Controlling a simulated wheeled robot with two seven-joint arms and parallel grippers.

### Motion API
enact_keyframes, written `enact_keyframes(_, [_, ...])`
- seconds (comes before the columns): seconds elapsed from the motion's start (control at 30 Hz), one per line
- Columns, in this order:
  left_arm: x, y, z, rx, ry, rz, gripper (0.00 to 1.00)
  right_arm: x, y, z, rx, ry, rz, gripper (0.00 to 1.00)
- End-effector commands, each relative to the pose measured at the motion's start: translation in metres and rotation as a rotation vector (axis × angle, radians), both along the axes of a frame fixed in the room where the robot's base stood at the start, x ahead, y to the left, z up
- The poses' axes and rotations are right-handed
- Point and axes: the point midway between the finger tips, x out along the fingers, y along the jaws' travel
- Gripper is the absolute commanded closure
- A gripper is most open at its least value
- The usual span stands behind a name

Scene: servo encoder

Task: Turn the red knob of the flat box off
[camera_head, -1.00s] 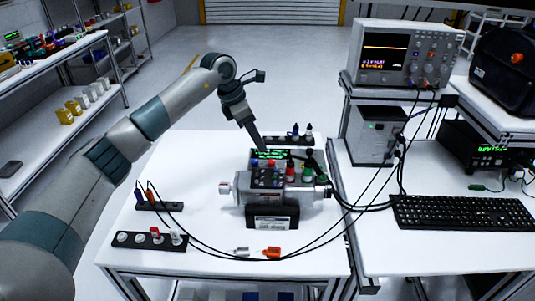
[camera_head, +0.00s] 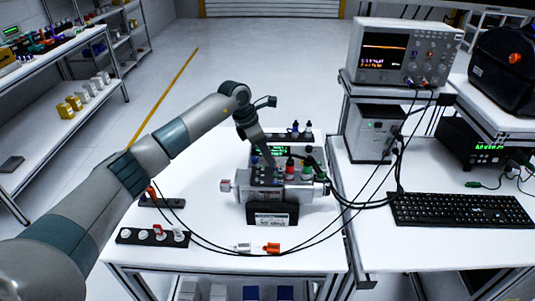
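A grey cylindrical unit (camera_head: 312,190) lies on the white table, with a black box with a green display (camera_head: 272,151) just behind it. A red knob-like cap (camera_head: 290,165) stands upright among small caps in this cluster. I cannot tell for sure which part is the flat box or whether this cap is its knob. My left gripper (camera_head: 269,163) points down over the cluster, left of the red cap. Its fingers are small and dark, and I cannot tell whether they touch anything. It hides part of the display. My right gripper is not in view.
A black strip with white and red plugs (camera_head: 152,237) lies front left. White and orange connectors (camera_head: 271,248) lie at the front, with black cables looping across. A keyboard (camera_head: 462,210) and oscilloscope (camera_head: 407,52) are at the right. The table's back left is clear.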

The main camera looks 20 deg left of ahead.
Motion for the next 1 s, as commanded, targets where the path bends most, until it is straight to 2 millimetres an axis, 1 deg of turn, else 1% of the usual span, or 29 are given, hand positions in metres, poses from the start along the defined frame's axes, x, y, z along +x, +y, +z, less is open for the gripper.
enact_keyframes(0.03, [0.0, 0.0, 0.0, 0.0, 0.0, 0.0, 0.81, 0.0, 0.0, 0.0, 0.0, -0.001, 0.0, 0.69])
enact_keyframes(0.07, [0.0, 0.0, 0.0, 0.0, 0.0, 0.0, 0.88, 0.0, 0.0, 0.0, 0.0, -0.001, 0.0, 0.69])
enact_keyframes(0.1, [0.0, 0.0, 0.0, 0.0, 0.0, 0.0, 0.98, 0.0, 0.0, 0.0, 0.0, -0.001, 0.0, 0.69])
enact_keyframes(0.13, [0.0, 0.0, 0.0, 0.0, 0.0, 0.0, 1.0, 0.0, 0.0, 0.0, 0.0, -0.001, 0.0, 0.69])
enact_keyframes(0.43, [0.0, 0.0, 0.0, 0.0, 0.0, 0.014, 1.0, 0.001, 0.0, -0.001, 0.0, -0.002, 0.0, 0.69])
enact_keyframes(0.67, [-0.001, -0.001, 0.0, 0.001, -0.003, 0.085, 1.0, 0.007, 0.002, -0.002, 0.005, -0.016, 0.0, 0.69])
enact_keyframes(0.77, [-0.002, -0.001, 0.0, 0.001, -0.002, 0.141, 1.0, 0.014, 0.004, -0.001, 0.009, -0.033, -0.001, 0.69])
enact_keyframes(1.0, [-0.003, -0.003, -0.001, 0.001, -0.005, 0.327, 1.0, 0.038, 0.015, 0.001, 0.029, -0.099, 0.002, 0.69])
